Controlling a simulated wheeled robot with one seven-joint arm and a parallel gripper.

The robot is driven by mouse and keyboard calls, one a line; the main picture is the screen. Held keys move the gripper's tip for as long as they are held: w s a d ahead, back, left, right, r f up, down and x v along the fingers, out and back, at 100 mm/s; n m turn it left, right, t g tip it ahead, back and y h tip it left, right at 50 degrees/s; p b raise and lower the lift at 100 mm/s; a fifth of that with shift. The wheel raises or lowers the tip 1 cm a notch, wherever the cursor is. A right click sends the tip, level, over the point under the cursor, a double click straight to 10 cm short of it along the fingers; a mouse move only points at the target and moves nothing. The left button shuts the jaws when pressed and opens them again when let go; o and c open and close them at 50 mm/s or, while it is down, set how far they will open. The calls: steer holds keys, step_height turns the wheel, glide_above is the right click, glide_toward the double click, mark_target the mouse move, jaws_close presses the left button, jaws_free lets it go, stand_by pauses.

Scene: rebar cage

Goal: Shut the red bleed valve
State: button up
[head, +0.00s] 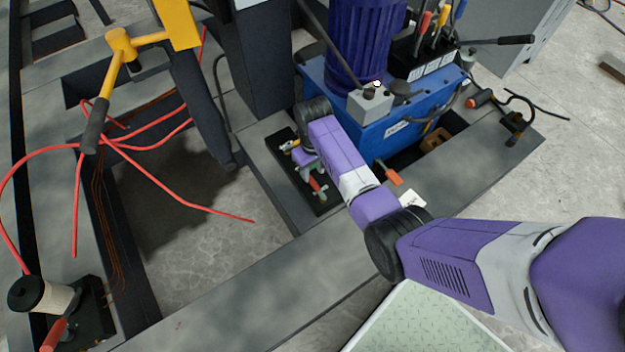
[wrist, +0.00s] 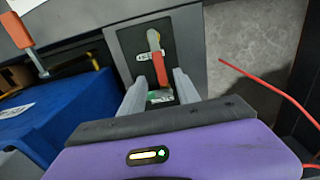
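The red bleed valve (wrist: 160,68) has a red grip on a metal lever and sits on a dark plate (wrist: 190,55) in the wrist view. The grip's lower end reaches between the fingertips of my gripper (wrist: 158,84). The fingers are open, one on each side, and I cannot tell whether either touches the grip. In the head view the red valve (head: 316,184) shows beside my gripper (head: 311,170), partly hidden by my arm.
The blue hydraulic unit (head: 345,125) stands close by the plate. An orange-red lever (head: 388,173) sticks out beside it, also in the wrist view (wrist: 22,35). A dark post (head: 255,60) rises behind the plate. Red hoses (head: 180,203) lie over the open floor to the left.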

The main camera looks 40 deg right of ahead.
mark_target(313, 183)
step_height(313, 183, down, 5)
steer(key=shift+f+b, duration=0.1)
steer(key=shift+b, duration=0.65)
jaws_close()
stand_by(0.9)
